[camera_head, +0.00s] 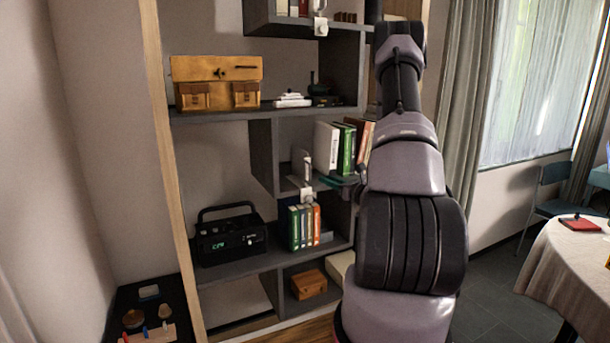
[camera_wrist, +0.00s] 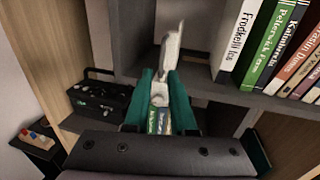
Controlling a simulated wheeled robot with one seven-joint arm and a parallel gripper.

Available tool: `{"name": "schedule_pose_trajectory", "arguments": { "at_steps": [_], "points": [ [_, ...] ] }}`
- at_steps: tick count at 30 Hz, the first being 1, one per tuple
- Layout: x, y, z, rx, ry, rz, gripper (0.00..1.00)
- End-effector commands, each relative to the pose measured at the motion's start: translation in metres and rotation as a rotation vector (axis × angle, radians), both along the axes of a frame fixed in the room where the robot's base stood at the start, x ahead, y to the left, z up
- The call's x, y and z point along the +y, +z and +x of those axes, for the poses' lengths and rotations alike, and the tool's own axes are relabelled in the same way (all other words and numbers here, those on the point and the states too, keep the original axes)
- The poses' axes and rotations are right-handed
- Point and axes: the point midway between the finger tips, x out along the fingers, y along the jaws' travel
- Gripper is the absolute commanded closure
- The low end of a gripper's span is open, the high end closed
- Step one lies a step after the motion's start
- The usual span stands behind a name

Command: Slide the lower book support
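The lower book support (camera_head: 307,194) is a white piece with an upright plate, on the shelf board left of the upper row of books. In the wrist view it (camera_wrist: 171,48) stands just ahead of my fingertips. My gripper (camera_wrist: 163,78) points at it with two green fingers. The fingers are apart, and the support's lower part lines up with the gap between them. I cannot tell whether they touch it. In the head view, green finger parts of my gripper (camera_head: 338,181) show beside the support; my arm hides the rest.
Books (camera_head: 340,146) stand right of the support, and more books (camera_head: 304,226) stand below it. A black radio (camera_head: 230,238) is lower left. Another white support (camera_head: 320,26) is on the top shelf. The space left of the lower support is free.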

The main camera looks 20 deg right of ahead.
Motion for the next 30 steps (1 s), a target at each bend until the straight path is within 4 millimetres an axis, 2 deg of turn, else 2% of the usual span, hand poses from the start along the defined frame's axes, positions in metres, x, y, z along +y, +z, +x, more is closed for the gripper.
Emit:
{"name": "schedule_pose_trajectory", "arguments": {
  "at_steps": [5,15,19,24,30],
  "points": [
    [-0.002,-0.004,0.012,0.0,-0.017,0.002,0.77],
    [0.014,-0.003,0.073,-0.001,-0.012,0.001,0.77],
    [0.018,-0.003,0.091,0.0,-0.013,0.002,0.77],
    [0.021,-0.003,0.103,0.001,-0.014,0.004,0.77],
    [0.021,-0.003,0.105,0.002,-0.015,0.004,0.77]
  ]
}}
